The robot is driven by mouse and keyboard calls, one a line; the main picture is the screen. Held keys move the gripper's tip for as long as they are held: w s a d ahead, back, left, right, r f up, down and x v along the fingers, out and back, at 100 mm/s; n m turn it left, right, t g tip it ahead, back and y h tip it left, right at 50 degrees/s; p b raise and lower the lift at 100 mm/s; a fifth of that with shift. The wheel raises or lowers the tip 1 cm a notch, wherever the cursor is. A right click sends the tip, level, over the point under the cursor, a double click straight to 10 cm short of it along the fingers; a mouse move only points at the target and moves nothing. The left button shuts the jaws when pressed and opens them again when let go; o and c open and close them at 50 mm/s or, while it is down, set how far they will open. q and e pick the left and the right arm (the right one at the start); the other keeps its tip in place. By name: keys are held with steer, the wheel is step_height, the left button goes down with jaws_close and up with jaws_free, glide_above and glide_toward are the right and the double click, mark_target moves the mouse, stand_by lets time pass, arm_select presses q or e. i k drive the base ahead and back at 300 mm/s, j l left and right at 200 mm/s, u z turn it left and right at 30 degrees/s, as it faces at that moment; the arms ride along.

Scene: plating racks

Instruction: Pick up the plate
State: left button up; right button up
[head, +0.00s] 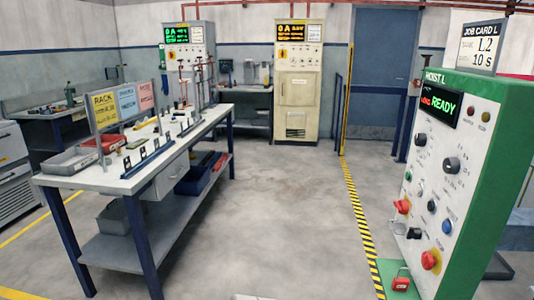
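I cannot make out a plate for certain. A long white-topped workbench (95,180) with dark blue legs stands at the left. Several small items lie on its top, too small to identify, and a row of small dark upright holders (146,160) runs along its near edge. A plate among them cannot be told apart at this distance. Neither of my grippers is in view.
A green and white hoist panel (440,185) reading READY stands close at the right, with a job card (483,47) on top. Grey (72,161) and red (108,143) trays sit on the bench. Cabinets (298,90) stand behind. Open floor (265,215) lies between bench and panel.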

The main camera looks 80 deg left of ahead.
mark_target(128, 165)
steer(key=u, duration=3.75)
steer(key=i+j+u, duration=0.1)
steer(key=i+j, duration=0.25)
steer(key=i+j+u, duration=0.1)
steer(key=i+j, duration=0.2)
steer(key=i, duration=0.2)
